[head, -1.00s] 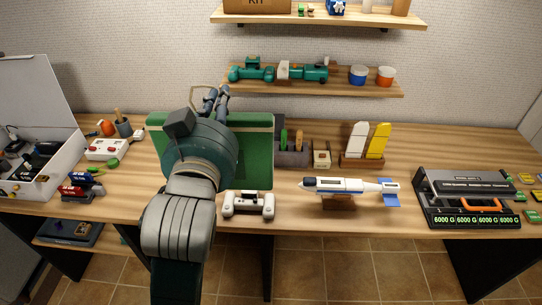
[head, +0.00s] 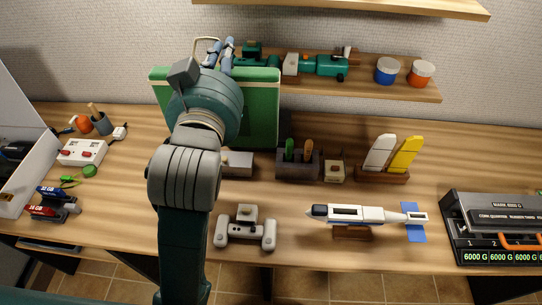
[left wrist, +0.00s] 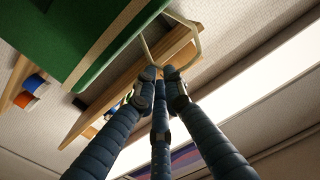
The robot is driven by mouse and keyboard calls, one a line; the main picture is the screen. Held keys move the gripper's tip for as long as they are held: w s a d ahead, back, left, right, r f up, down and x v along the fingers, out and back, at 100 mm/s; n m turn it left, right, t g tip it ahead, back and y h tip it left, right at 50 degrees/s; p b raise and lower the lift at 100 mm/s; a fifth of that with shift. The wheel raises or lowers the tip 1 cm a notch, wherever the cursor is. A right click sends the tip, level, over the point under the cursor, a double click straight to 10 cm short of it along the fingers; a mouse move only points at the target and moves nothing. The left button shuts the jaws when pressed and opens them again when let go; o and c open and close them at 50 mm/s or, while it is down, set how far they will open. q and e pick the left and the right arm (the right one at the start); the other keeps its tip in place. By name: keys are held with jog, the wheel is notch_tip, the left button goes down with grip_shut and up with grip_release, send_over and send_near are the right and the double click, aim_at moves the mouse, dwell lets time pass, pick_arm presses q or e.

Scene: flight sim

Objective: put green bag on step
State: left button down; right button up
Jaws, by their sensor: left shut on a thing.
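The green bag (head: 262,112) is a flat, upright green case with a pale looped handle (head: 205,42). It hangs above the back of the table, in front of the left part of the lower wall shelf (head: 405,92). In the left wrist view the blue fingers (left wrist: 160,76) close at the pale handle, with the green bag (left wrist: 100,35) at upper left. No separate thing is clearly a step. My right gripper is not in view.
The lower shelf holds a teal toy train (head: 325,66) and blue (head: 387,71) and orange (head: 421,73) tubs. An upper shelf (head: 400,8) overhangs it.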

pick_arm(q)
notch_tip(320, 180, down, 20)
jog(key=b, duration=0.1)
jog(key=shift+r, duration=0.15)
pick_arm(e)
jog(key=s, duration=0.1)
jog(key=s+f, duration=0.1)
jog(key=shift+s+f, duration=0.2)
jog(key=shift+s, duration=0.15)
pick_arm(q)
jog(key=shift+s, duration=0.1)
jog(key=shift+f, duration=0.2)
jog(key=c, duration=1.8)
grip_release()
jog(key=shift+c, duration=0.2)
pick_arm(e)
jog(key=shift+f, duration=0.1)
